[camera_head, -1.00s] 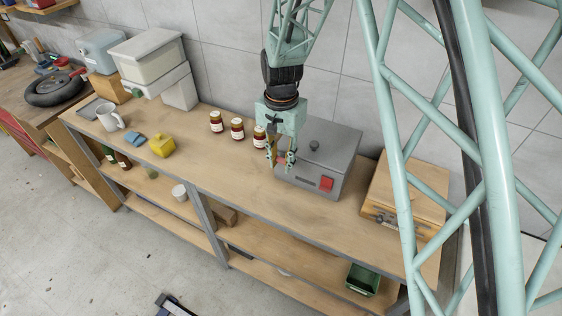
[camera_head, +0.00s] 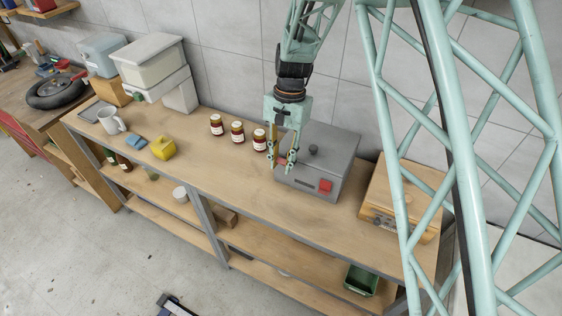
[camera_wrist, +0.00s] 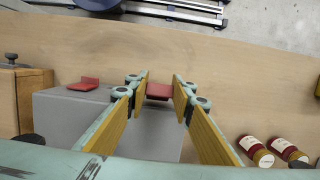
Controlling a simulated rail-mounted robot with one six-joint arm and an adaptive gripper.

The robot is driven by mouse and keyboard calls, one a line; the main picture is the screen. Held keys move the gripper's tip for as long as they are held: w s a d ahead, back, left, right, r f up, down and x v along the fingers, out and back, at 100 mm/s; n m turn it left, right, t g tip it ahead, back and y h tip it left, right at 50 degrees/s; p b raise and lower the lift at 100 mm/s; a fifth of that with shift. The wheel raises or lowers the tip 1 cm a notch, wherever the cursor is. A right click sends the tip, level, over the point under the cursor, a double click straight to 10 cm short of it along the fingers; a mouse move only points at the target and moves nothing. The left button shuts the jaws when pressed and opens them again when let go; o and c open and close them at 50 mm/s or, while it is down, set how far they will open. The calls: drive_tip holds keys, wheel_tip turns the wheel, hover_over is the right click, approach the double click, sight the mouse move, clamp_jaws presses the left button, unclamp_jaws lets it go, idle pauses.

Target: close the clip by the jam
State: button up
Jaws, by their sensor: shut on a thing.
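My gripper (camera_head: 282,162) is beside the front left corner of the grey box, to the right of the jam jars. In the wrist view its two yellow-padded fingers (camera_wrist: 158,97) stand apart, with a small flat red piece (camera_wrist: 158,91) between their tips. This seems to be the clip, held by the fingers. Three jam jars with white labels and dark red filling stand in a row: left (camera_head: 216,125), middle (camera_head: 237,132) and right (camera_head: 259,139), the right one closest to my gripper.
A wooden box (camera_head: 385,212) is further right. A yellow block (camera_head: 163,148), blue block (camera_head: 136,141) and white mug (camera_head: 110,120) are at left. The bench front is clear.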

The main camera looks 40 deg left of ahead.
drive_tip(key=shift+w+a+r+g+p, duration=0.1)
drive_tip(key=shift+w+g+p, duration=0.25)
drive_tip(key=shift+g, duration=0.25)
drive_tip(key=shift+w+d+r+g+p, duration=0.1)
drive_tip(key=shift+w+r+g+p, duration=0.1)
drive_tip(key=shift+g+p, duration=0.3)
drive_tip(key=shift+w+a+r+g+p, duration=0.1)
drive_tip(key=shift+w+g+p, duration=0.2)
drive_tip(key=shift+g, duration=0.7)
drive_tip(key=o, duration=0.8)
drive_tip(key=shift+o, duration=0.2)
drive_tip(key=shift+w+r, duration=0.1)
drive_tip(key=shift+w, duration=0.05)
drive_tip(key=shift+v, duration=3.6)
drive_tip(key=shift+a, duration=0.2)
drive_tip(key=shift+r, duration=0.1)
